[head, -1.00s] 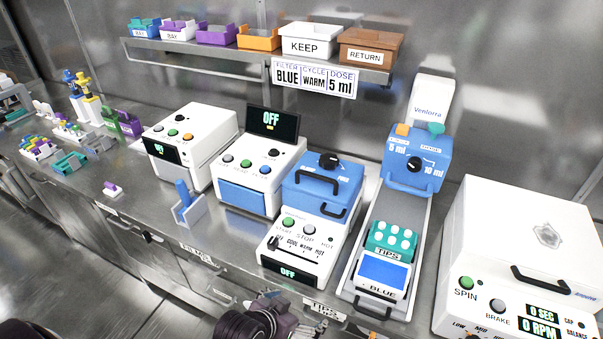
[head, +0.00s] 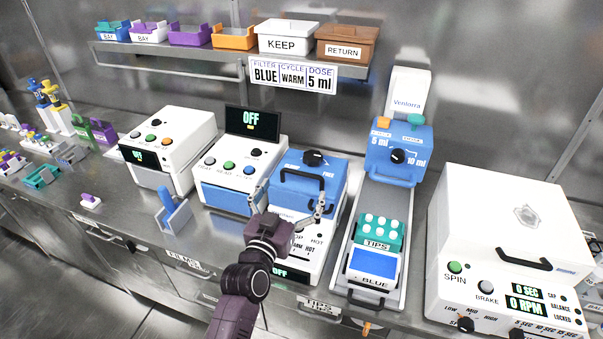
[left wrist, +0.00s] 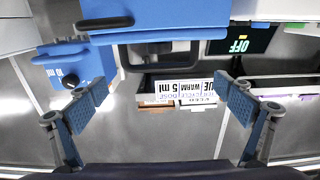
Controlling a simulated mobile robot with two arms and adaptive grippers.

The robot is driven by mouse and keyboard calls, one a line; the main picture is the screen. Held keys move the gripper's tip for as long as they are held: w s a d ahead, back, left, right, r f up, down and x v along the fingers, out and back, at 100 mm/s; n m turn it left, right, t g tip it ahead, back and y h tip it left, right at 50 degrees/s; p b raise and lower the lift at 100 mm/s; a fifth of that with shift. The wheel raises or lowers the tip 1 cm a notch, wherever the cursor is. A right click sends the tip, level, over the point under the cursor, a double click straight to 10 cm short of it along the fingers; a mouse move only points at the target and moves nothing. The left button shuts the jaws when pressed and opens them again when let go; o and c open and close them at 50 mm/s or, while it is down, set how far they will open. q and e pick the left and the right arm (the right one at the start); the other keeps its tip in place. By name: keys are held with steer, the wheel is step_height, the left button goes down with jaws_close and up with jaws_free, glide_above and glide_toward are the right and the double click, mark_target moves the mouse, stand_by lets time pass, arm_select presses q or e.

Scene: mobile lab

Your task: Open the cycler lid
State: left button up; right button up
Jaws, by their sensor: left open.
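The cycler (head: 311,263) is a white machine with a blue lid (head: 330,182), which is down. A black knob (head: 313,157) and a dark handle show on the lid. In the left wrist view the blue lid (left wrist: 180,14) fills the top, with a black handle (left wrist: 160,66) below it. My left gripper (head: 291,203) is open and empty in front of the lid, hiding part of the cycler's front panel. In the left wrist view its fingertips (left wrist: 163,87) stand to either side of the handle, without visible contact. My right gripper is not in view.
Left of the cycler stands a white machine with an OFF screen (head: 252,122). Right are a rail with a teal tips rack (head: 380,231), a blue dispenser (head: 398,150) and a large white spin machine (head: 500,230). A shelf of bins (head: 287,37) hangs behind.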

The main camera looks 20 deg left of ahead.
mark_target(303, 174)
arm_select(q)
steer(key=w, duration=0.3)
steer(key=w+p, duration=0.1)
steer(key=w, duration=0.2)
steer(key=shift+w+d, duration=0.2)
steer(key=shift+w, duration=0.15)
